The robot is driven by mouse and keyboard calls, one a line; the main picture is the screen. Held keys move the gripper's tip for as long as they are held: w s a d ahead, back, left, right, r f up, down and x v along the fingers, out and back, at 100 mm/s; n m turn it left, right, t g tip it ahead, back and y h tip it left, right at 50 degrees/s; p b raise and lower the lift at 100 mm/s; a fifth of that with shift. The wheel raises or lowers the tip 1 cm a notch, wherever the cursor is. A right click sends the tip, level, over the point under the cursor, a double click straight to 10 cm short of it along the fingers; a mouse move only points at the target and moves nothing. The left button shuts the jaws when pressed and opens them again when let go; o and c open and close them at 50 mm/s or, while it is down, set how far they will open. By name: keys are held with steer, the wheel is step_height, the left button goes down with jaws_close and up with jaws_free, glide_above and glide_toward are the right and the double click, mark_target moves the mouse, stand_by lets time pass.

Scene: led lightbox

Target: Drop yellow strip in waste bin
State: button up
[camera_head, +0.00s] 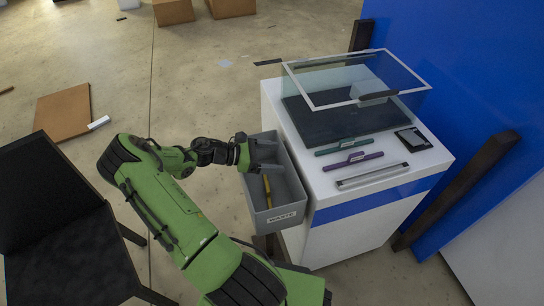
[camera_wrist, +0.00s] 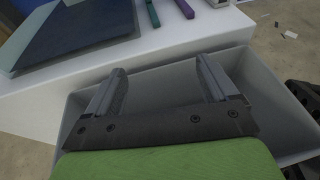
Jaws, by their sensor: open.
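The yellow strip (camera_head: 267,190) lies inside the grey waste bin (camera_head: 283,218), leaning along its inner left side in the head view. The bin carries a WASTE label and hangs at the left side of the white cabinet. My gripper (camera_head: 266,156) is over the far part of the bin. In the wrist view my gripper (camera_wrist: 160,88) is open, with two separated fingers and nothing between them. The bin (camera_wrist: 245,62) shows beneath the fingers there; the strip is not visible in that view.
The white cabinet (camera_head: 322,228) holds a raised glass-lidded lightbox (camera_head: 335,117), a green strip (camera_head: 341,146), a purple strip (camera_head: 352,161), a metal-coloured bar (camera_head: 372,176) and a small black device (camera_head: 413,139). A black chair (camera_head: 60,235) stands at left. A blue wall (camera_head: 480,80) is at right.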

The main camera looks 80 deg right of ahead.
steer(key=p+v, duration=0.3)
steer(key=v, duration=1.2)
steer(key=shift+w, duration=0.4)
